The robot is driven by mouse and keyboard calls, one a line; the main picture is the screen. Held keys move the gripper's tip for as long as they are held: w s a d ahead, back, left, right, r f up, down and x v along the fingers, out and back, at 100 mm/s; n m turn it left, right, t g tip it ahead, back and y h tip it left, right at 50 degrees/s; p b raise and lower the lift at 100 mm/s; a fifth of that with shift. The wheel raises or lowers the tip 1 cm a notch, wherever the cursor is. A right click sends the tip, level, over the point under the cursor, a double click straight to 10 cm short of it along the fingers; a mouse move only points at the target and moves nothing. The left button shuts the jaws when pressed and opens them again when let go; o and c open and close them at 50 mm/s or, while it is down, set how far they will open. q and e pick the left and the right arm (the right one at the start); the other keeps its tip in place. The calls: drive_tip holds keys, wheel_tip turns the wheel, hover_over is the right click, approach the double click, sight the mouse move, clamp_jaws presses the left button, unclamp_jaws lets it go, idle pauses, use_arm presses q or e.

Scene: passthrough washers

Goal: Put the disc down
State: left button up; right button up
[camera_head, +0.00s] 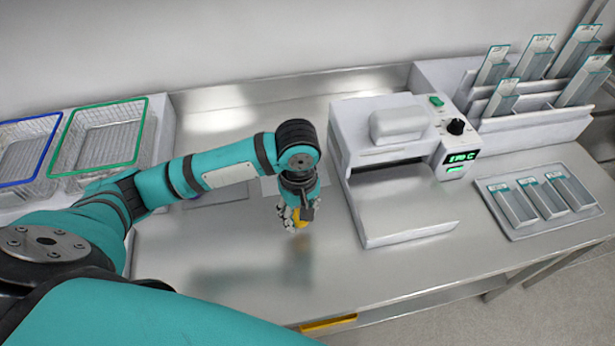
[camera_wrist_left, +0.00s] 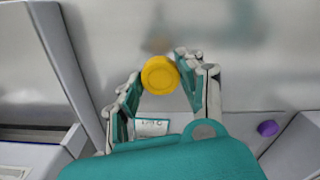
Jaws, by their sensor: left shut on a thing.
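The yellow disc (camera_wrist_left: 159,76) is between the fingertips of my left gripper (camera_wrist_left: 158,80) in the left wrist view. That gripper is shut on it. In the head view my left gripper (camera_head: 297,216) points down over the middle of the steel bench (camera_head: 200,300), left of the white machine. Bench surface seems to show between disc and gripper's reflection, but I cannot tell the exact height. My right gripper is not in view.
The white machine (camera_head: 405,205) with a green display stands right of the gripper. Green-rimmed (camera_head: 100,135) and blue-rimmed (camera_head: 28,150) wire baskets are at the left. A tray (camera_head: 515,228) with pouches lies at the right. A purple object (camera_wrist_left: 268,128) shows in the wrist view. Front bench is clear.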

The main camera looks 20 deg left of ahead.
use_arm(q)
drive_tip(key=w+a, duration=0.2)
drive_tip(key=w, duration=0.1)
drive_tip(key=w+a+p, duration=0.1)
drive_tip(key=w+a, duration=0.1)
drive_tip(key=w, duration=0.2)
drive_tip(key=w+a+f+p, duration=0.1)
drive_tip(key=w+a, duration=0.1)
drive_tip(key=w, duration=0.2)
drive_tip(key=shift+w+a, duration=0.15)
drive_tip(key=shift+a, duration=0.05)
drive_tip(key=shift+w+a+f, duration=0.1)
drive_tip(key=shift+w+a, duration=0.1)
drive_tip(key=shift+w, duration=0.15)
drive_tip(key=shift+w+a+f, duration=0.1)
drive_tip(key=shift+w, duration=0.05)
wheel_tip(320, 180, down, 3)
drive_tip(key=shift+r+p, duration=0.1)
drive_tip(key=shift+p, duration=0.55)
drive_tip(key=shift+f, duration=0.35)
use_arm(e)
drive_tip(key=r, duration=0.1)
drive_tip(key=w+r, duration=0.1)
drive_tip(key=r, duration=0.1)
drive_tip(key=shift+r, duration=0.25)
use_arm(q)
drive_tip(key=shift+f, duration=0.1)
drive_tip(key=o, duration=0.9)
